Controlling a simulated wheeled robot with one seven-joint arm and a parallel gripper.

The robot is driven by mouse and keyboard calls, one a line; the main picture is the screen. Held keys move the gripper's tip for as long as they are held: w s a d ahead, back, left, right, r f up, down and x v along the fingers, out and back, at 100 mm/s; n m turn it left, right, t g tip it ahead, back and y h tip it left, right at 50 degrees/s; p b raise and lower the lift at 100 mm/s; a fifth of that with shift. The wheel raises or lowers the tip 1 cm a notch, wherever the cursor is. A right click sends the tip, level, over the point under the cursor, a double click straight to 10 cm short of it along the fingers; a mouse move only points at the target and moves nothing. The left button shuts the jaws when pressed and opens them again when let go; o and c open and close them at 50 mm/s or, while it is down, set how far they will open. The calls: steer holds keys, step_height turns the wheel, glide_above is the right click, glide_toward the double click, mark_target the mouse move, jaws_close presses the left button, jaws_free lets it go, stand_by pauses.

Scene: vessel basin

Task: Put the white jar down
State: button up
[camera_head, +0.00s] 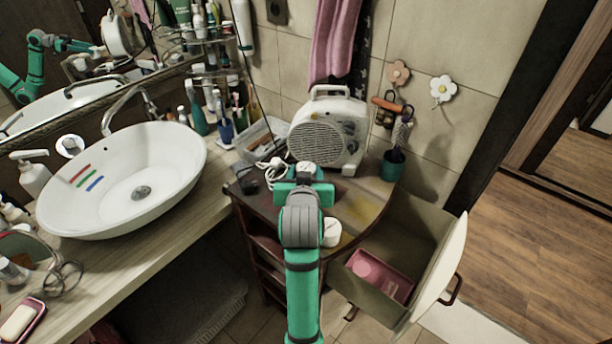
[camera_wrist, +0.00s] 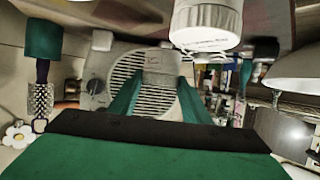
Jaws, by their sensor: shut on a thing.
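My gripper (camera_head: 304,177) reaches forward over the wooden cabinet top (camera_head: 368,208), in front of the heater. It is shut on the white jar (camera_head: 306,168), whose pale top shows just past the fingers in the head view. The gripper hides most of the jar, and I cannot tell whether its bottom touches the cabinet top. The wrist view is upside down and shows the two green fingers (camera_wrist: 158,96) pointing at the heater.
A white fan heater (camera_head: 328,135) stands behind the gripper, a teal cup (camera_head: 392,166) to its right. Another white container (camera_head: 332,233) sits near the front edge; a white container (camera_wrist: 207,28) is close in the wrist view. An open drawer (camera_head: 440,262) juts out right. The basin (camera_head: 130,185) is left.

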steer(key=shift+w+f, duration=0.3)
steer(key=shift+f, duration=0.3)
steer(key=shift+w+a+f, duration=0.1)
steer(key=shift+f, duration=0.5)
steer(key=shift+w+a+f, duration=0.1)
steer(key=shift+f, duration=0.45)
steer(key=shift+d+f, duration=0.15)
steer(key=shift+f, duration=0.15)
steer(key=shift+f, duration=0.2)
steer(key=o, duration=1.2)
steer(key=shift+r, duration=0.1)
